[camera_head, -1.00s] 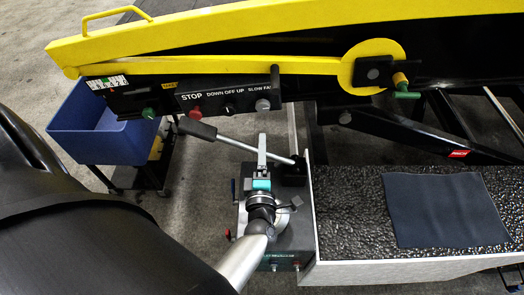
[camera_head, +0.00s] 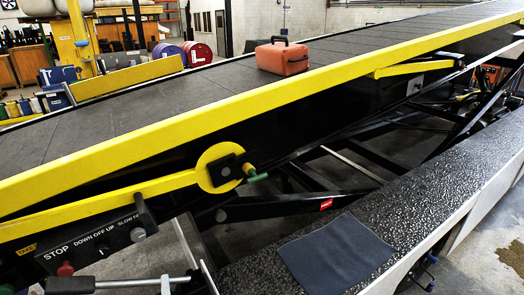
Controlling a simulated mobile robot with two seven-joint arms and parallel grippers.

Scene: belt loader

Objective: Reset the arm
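Neither of my grippers is in view, and my arms cannot be made out. The belt loader's yellow-edged conveyor (camera_head: 150,100) runs from the lower left up to the upper right. Its control panel (camera_head: 98,243) is at the lower left, marked STOP, DOWN OFF UP and SLOW FAST, with a red button (camera_head: 66,268). Below it, a lever with a black grip (camera_head: 70,285) and a metal rod (camera_head: 130,283) is partly cut off by the bottom edge. A yellow round plate (camera_head: 208,168) with a green-handled knob (camera_head: 257,178) is on the conveyor's side.
An orange case (camera_head: 283,57) stands on the belt. A dark mat (camera_head: 335,255) lies on the textured black deck (camera_head: 400,200) at the lower right. Red and blue drums (camera_head: 198,52) and a yellow post (camera_head: 76,40) stand behind the loader. Grey floor shows at the right (camera_head: 490,240).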

